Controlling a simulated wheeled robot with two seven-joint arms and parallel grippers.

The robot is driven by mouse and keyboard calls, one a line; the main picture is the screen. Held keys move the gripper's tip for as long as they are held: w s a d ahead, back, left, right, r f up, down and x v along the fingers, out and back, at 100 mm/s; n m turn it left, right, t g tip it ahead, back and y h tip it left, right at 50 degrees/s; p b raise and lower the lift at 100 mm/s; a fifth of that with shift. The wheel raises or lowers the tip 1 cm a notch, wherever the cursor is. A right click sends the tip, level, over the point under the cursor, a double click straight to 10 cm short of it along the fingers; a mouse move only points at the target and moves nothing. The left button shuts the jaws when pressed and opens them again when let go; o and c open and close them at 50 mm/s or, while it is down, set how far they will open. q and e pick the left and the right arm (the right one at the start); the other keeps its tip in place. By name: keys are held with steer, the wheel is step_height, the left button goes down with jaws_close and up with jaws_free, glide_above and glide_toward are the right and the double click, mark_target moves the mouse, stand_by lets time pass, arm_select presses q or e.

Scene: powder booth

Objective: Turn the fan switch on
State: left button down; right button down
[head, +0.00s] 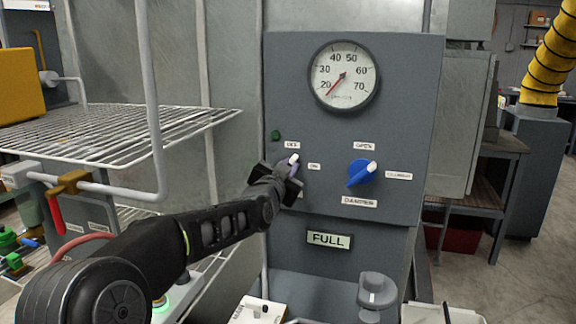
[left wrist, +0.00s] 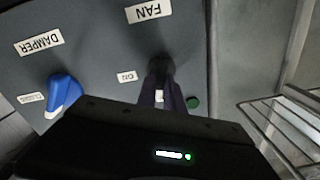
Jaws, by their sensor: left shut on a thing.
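The grey control panel (head: 400,90) carries a fan switch (head: 294,160), a purple knob with a white pointer mark. In the head view the pointer points up and slightly right, near the upper label that seems to read OFF; the ON label (head: 314,166) is to its right. My left gripper (head: 283,178) is shut on the fan switch and hides its lower part. In the left wrist view the panel is upside down, with the FAN label (left wrist: 149,11) above the gripped switch and the ON label (left wrist: 127,76) to its left. My right gripper is not in view.
A blue damper knob (head: 361,173) sits right of the fan switch, under a round gauge (head: 344,75). A green lamp (head: 276,134) is up and left of the switch. A FULL sign (head: 329,239) is below. A wire shelf (head: 110,135) stands left of the panel.

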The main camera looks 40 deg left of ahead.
arm_select(q)
steer(key=m+p, duration=0.1)
steer(key=m, duration=0.3)
steer(key=m+p, duration=0.1)
steer(key=m, duration=0.3)
steer(key=m+p, duration=0.1)
steer(key=m, duration=0.4)
steer(key=shift+w+d+f, duration=0.1)
steer(key=shift+d+f, duration=0.15)
steer(key=shift+f, duration=0.1)
